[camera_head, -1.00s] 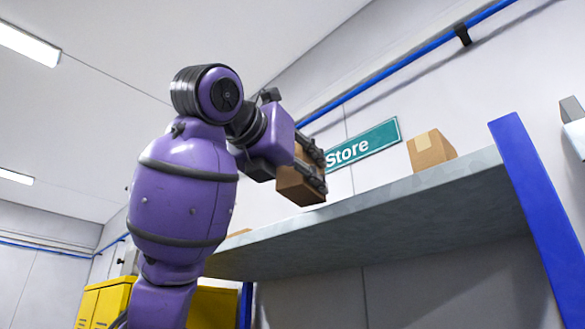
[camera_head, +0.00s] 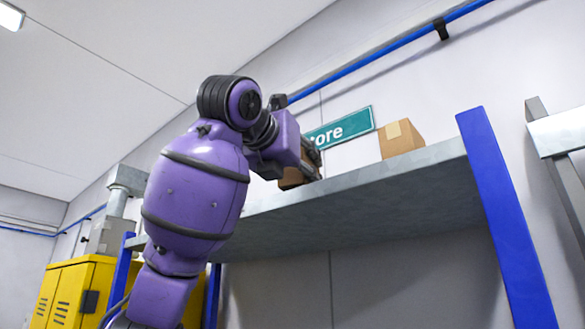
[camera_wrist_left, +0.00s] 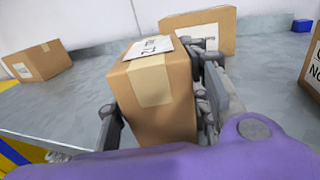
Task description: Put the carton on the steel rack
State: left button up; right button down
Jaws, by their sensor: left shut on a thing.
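A brown carton (camera_head: 291,179) is held in my left gripper (camera_head: 309,163); the shelf edge hides its lower part in the head view. In the left wrist view the same carton (camera_wrist_left: 155,92), with pale tape and a white label, stands between the two fingers. The gripper is shut on it. The rack's grey steel shelf (camera_head: 370,192), on blue posts, lies under the carton; its top shows in the wrist view (camera_wrist_left: 70,100). I cannot tell whether the carton touches the shelf. My right gripper is not in view.
Another carton (camera_head: 402,139) sits on the shelf to the right. In the wrist view cartons stand at the left (camera_wrist_left: 38,63), behind (camera_wrist_left: 205,28) and at the right edge (camera_wrist_left: 314,62). A blue post (camera_head: 507,220) and a grey metal frame (camera_head: 558,132) are at the right.

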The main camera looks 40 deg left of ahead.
pick_arm(q)
jog(key=shift+w+d+f, duration=0.1)
jog(key=shift+w+d, duration=0.05)
jog(key=shift+w, duration=1.7)
jog(key=shift+f, duration=0.35)
jog(key=shift+s, duration=0.1)
jog(key=o, duration=1.4)
jog(key=shift+c, duration=0.2)
